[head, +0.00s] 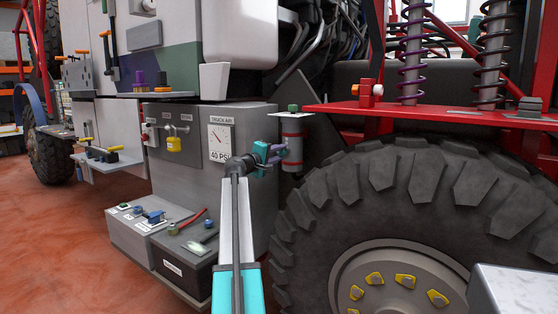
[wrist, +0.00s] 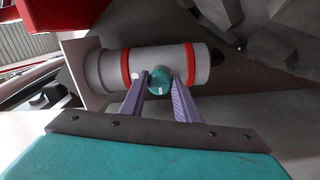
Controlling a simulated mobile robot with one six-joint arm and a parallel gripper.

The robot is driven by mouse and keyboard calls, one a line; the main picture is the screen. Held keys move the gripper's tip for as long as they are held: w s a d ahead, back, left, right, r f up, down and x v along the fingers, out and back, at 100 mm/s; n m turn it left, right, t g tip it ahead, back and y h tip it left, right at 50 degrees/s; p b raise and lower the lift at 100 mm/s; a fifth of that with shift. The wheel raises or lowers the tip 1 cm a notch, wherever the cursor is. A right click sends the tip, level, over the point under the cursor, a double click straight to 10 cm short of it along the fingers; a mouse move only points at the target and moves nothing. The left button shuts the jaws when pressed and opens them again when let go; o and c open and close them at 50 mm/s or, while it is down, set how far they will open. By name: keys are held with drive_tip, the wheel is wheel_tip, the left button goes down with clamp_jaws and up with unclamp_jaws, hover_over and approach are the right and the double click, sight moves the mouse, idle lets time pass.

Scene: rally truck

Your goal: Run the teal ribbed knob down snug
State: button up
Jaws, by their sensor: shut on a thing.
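The teal ribbed knob (wrist: 160,82) sits on the side of a grey cylinder (wrist: 115,68) with red bands in the wrist view. A pale mark shows on the knob's face. My gripper (wrist: 160,88) has its two purple fingers on either side of the knob, shut on it. In the head view my gripper (head: 280,152) reaches the front of the same cylinder (head: 292,140), beside the large tyre. The knob is too small and covered by the fingers to make out there. How far the knob is screwed down cannot be told.
The large tyre (head: 400,200) is close on the right, under a red panel (head: 440,118). A grey cabinet with a pressure gauge (head: 220,143) stands at the left.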

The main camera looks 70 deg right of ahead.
drive_tip(key=shift+a+f+m, duration=0.1)
drive_tip(key=shift+f+m, duration=0.15)
drive_tip(key=shift+m, duration=0.05)
drive_tip(key=o, duration=0.8)
drive_tip(key=shift+o, duration=1.3)
drive_tip(key=shift+r, duration=0.15)
drive_tip(key=shift+a, duration=0.15)
drive_tip(key=v, duration=1.3)
drive_tip(key=shift+a, duration=0.25)
drive_tip(key=shift+w, duration=0.25)
